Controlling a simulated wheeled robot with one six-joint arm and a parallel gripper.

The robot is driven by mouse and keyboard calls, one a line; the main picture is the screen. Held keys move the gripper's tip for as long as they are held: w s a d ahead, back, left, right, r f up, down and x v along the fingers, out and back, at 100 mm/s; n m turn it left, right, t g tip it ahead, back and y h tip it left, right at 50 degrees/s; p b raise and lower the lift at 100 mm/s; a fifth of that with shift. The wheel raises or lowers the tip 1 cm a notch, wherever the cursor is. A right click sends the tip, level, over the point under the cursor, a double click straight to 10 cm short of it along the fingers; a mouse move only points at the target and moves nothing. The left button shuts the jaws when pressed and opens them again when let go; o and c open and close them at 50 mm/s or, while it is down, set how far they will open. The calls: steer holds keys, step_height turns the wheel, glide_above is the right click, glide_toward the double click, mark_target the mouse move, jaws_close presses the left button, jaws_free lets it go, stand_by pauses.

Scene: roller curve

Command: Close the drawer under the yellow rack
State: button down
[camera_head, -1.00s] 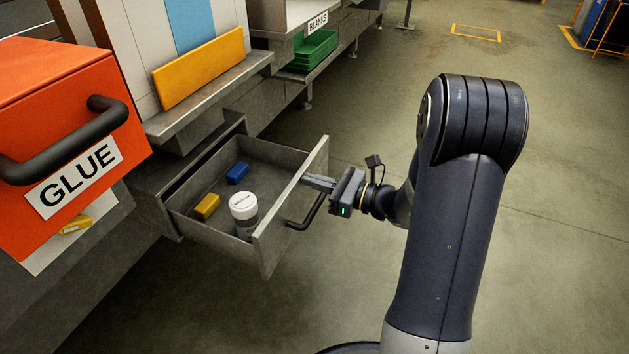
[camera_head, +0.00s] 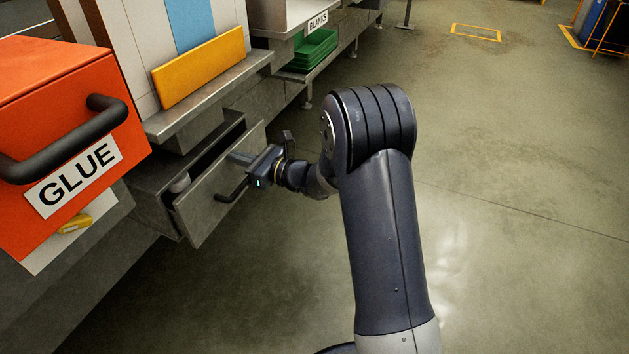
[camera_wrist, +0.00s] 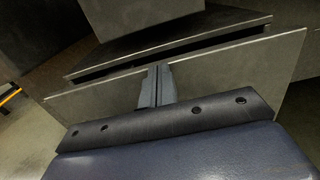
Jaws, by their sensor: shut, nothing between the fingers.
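The grey drawer (camera_head: 216,190) sits under the yellow rack (camera_head: 199,68) and is open by a small gap. Its dark handle (camera_head: 232,192) is on the front panel.
An orange box (camera_head: 75,120) labelled GLUE with a black handle stands close at the left. Green trays (camera_head: 314,50) lie on a shelf marked BLANKS at the back. The floor (camera_head: 510,200) to the right is clear.

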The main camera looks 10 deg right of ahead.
mark_target(224, 152)
steer(key=x, duration=0.4)
steer(key=shift+a, duration=0.1)
steer(key=shift+w+a+r, duration=0.1)
steer(key=shift+w+r, duration=0.05)
steer(key=shift+r, duration=0.1)
